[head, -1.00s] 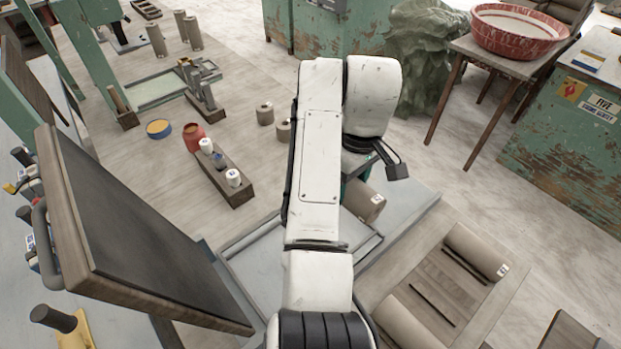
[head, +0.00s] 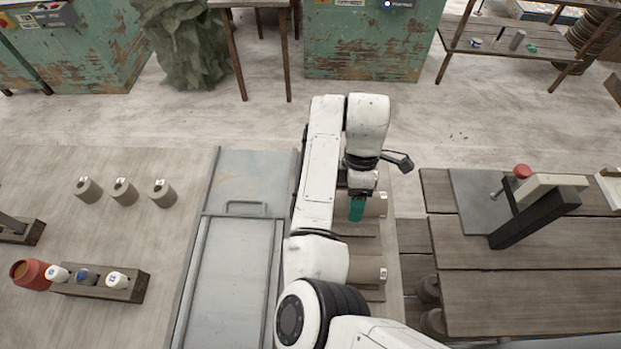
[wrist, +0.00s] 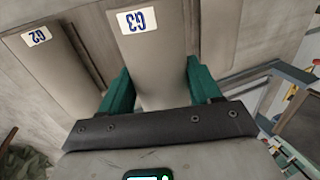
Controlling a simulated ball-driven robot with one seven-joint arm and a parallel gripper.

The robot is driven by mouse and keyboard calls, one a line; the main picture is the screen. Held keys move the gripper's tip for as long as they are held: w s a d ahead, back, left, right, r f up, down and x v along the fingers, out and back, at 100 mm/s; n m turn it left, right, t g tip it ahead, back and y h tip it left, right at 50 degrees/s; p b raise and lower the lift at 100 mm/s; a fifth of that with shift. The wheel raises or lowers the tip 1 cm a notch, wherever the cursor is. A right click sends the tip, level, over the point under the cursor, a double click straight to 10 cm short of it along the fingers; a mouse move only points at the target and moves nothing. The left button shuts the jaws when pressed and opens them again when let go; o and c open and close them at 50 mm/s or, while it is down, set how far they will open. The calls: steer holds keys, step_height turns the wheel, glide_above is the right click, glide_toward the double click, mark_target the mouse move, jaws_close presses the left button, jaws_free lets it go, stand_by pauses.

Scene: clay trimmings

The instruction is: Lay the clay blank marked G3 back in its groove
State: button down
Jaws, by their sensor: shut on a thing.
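The clay blank marked G3 (wrist: 150,55) is a grey-beige rounded piece with a white label. In the wrist view it lies between the green fingers of my gripper (wrist: 158,92), which is shut on it. The blank marked G2 (wrist: 62,60) lies to its left, roughly parallel. In the head view my gripper (head: 357,208) is over the wooden tray, with a labelled blank (head: 376,204) showing at its right. That label is too small to read there. Whether G3 touches the tray or hangs above its groove, I cannot tell. My arm hides the left part of the tray.
Another labelled blank (head: 364,271) lies nearer in the tray. A grey metal table (head: 238,270) is left of my arm. A plank bench (head: 535,310) with a lever device (head: 535,215) stands at the right. Several clay cylinders (head: 124,192) stand on the left.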

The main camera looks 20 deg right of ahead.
steer(key=shift+s+d+f, duration=0.15)
steer(key=shift+f, duration=1.4)
steer(key=shift+f+b, duration=1.35)
steer(key=shift+b, duration=0.3)
steer(key=shift+s+f, duration=0.1)
steer(key=shift+f, duration=0.55)
steer(key=c, duration=0.6)
jaws_free()
steer(key=o, duration=0.5)
steer(key=shift+s+f, duration=0.1)
steer(key=shift+f, duration=0.05)
steer(key=shift+c, duration=0.2)
steer(key=a+p+v, duration=0.1)
steer(key=p+v, duration=0.2)
steer(key=v, duration=0.8)
steer(key=shift+d+r, duration=0.35)
steer(key=shift+d, duration=0.1)
